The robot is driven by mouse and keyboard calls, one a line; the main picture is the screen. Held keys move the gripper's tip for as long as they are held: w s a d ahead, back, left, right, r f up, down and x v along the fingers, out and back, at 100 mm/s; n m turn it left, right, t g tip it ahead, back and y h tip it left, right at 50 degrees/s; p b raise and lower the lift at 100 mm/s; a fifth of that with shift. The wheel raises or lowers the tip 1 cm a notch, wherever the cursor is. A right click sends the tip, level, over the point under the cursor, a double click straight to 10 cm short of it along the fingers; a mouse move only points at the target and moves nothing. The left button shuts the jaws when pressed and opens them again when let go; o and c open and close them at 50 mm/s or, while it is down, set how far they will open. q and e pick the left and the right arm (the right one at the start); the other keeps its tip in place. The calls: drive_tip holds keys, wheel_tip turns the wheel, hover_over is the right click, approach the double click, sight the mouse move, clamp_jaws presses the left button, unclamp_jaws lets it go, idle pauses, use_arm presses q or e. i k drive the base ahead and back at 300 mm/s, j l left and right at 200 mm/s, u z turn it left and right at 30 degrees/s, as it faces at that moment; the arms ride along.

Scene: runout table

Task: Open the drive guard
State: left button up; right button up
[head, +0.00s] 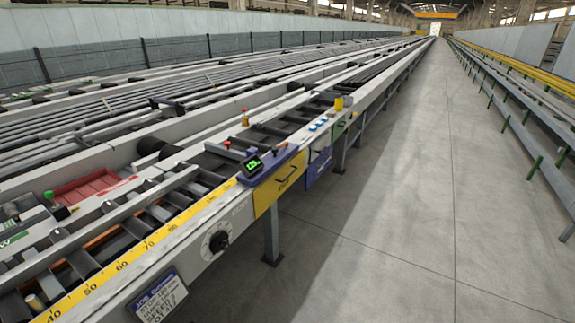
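A yellow panel (279,187) with a dark bar handle (287,174) is set in the side of the runout table (215,219), near the middle of the view. It looks like the drive guard, but no readable label confirms this. It sits flush with the table side and looks closed. Neither of my grippers is in view.
A display with green digits (253,164) stands above the panel's left end. A blue panel (318,165) is to its right, and a dark knob (219,241) to its left. A table leg (271,236) stands below. The concrete aisle (400,200) is clear.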

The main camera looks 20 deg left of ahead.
sight(268, 193)
drive_tip(key=i+u, duration=0.85)
drive_tip(key=u, duration=0.15)
drive_tip(key=i+l+u, duration=0.3)
drive_tip(key=u, duration=0.2)
drive_tip(key=i+l+u, duration=0.45)
drive_tip(key=k+j, duration=0.05)
